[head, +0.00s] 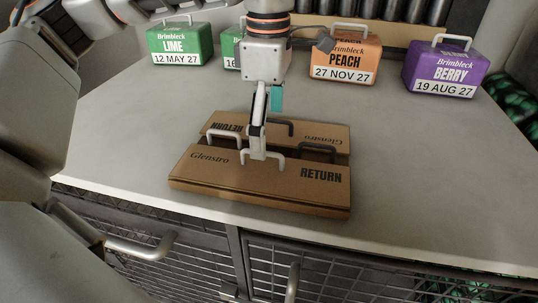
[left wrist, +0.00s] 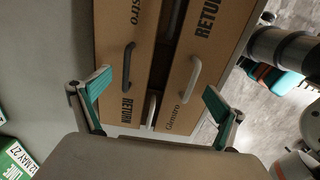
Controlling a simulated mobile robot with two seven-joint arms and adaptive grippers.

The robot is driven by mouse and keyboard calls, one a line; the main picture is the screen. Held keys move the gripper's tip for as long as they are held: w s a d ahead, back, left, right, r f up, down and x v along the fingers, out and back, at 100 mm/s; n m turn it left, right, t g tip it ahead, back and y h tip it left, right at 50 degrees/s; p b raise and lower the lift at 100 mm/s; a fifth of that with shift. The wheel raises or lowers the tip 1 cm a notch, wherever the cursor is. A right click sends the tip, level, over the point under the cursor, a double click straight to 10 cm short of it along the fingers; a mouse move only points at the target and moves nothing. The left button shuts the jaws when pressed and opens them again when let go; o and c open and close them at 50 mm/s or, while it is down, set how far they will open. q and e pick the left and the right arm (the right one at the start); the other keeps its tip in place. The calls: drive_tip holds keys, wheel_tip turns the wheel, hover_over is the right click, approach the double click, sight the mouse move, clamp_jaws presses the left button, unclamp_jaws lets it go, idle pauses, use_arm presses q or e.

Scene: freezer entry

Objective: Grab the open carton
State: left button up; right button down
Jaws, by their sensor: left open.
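The open carton (head: 275,185) is brown, marked "Glenstro" and "RETURN", and lies on the grey counter. Its two long panels have a dark gap between them, with pale and dark handles on and between them. My left gripper (head: 265,128) points down over the carton's middle, open; one finger overlaps the near pale handle, and I cannot tell whether it touches. In the left wrist view the gripper's teal-padded fingers (left wrist: 157,84) stand wide apart, with the carton (left wrist: 198,55) running between and beyond them. My right gripper is not seen.
Behind the carton stand a green LIME box (head: 180,45), another green box (head: 231,48) partly hidden by my arm, an orange PEACH box (head: 345,60) and a purple BERRY box (head: 445,68). The counter (head: 430,150) is clear at right. Mesh doors with handles are below its front edge.

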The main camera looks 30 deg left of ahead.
use_arm(q)
wheel_tip(320, 180, down, 2)
drive_tip(key=shift+f, duration=0.1)
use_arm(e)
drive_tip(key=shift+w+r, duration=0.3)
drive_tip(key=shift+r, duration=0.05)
use_arm(q)
drive_tip(key=c, duration=1.8)
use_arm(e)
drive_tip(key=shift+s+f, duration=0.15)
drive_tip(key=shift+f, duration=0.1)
